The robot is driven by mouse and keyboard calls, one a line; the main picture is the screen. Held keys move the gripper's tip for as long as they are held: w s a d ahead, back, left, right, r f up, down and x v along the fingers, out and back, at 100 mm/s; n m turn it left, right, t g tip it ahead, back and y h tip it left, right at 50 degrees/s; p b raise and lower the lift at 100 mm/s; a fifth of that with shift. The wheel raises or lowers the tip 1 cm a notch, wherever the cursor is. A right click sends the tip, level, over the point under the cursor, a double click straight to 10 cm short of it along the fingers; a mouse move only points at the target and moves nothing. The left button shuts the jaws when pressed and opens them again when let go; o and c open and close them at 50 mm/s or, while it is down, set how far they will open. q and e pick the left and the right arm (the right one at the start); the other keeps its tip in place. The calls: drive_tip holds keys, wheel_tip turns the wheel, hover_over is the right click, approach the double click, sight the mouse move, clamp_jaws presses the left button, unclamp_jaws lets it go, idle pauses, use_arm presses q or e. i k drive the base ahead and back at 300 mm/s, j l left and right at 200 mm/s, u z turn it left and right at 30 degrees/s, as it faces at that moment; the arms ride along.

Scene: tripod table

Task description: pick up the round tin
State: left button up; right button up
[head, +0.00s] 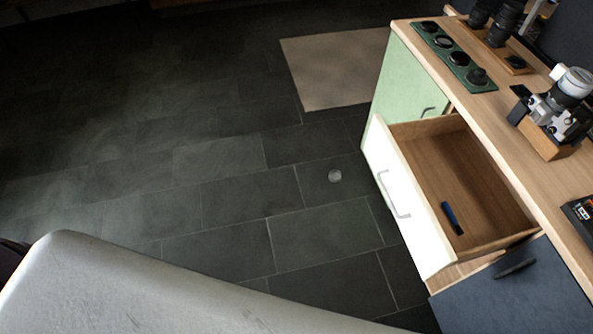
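A small round grey object (335,176), which looks like the round tin, lies on the dark tiled floor to the left of the open drawer. It is too small to make out any detail. Neither of my grippers shows in the head view, and nothing is touching the tin.
An open wooden drawer (408,208) with a blue item (451,217) inside juts out over the floor. The worktop holds a camera (563,103) and a green mat (452,55) with round dark pieces. A beige mat (335,67) lies behind. Floor around the tin is clear.

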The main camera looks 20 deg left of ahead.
sight(335, 175)
drive_tip(key=z, duration=0.55)
drive_tip(key=i+j+z, duration=0.15)
drive_tip(key=j+z, duration=0.25)
drive_tip(key=i+j+z, duration=0.1)
drive_tip(key=j+z, duration=0.25)
drive_tip(key=j, duration=0.15)
drive_tip(key=j+z, duration=0.4)
drive_tip(key=j, duration=0.1)
